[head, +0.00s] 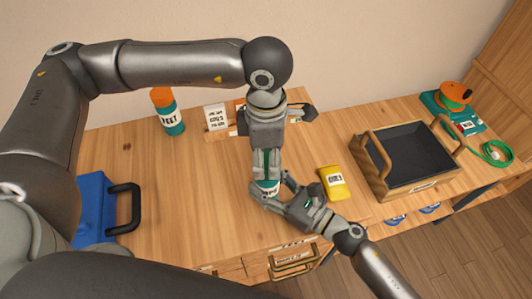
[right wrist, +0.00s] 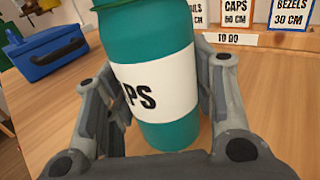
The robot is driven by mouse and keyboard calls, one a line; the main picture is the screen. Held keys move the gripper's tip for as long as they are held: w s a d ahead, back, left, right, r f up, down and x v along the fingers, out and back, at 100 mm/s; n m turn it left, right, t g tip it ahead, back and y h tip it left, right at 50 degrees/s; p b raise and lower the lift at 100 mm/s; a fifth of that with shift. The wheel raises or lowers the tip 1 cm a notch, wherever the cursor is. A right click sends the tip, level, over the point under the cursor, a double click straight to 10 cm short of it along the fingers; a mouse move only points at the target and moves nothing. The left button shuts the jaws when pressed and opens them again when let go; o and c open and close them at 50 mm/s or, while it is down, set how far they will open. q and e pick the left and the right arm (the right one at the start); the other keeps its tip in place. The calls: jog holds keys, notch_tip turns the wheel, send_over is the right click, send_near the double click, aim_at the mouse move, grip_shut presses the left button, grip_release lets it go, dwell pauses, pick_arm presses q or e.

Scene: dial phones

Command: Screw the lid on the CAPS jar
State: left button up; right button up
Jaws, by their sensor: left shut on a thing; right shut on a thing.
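The CAPS jar (head: 269,188) is teal with a white label and stands upright on the wooden workbench. In the right wrist view the jar (right wrist: 155,85) fills the middle, with only "PS" of its label readable. My right gripper (head: 275,197) is shut on the jar low down, one finger on each side; its fingers also show in the right wrist view (right wrist: 155,110). My left gripper (head: 267,170) points straight down over the jar's top and is shut.
A FEET jar (head: 169,113) with an orange lid stands behind left. Cards (right wrist: 235,12) stand in a TO DO rack (right wrist: 233,39). A blue toolbox (head: 92,207) is left; a yellow pouch (head: 332,182), handled wooden tray (head: 400,185) and teal-orange device (head: 452,98) are right.

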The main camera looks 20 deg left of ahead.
pick_arm(q)
jog(key=shift+f, duration=0.55)
jog(key=m, duration=0.9)
jog(key=shift+w, duration=0.1)
jog(key=m, duration=1)
jog(key=shift+d, duration=0.1)
jog(key=m, duration=1)
jog(key=shift+d+f, duration=0.1)
jog(key=m, duration=0.5)
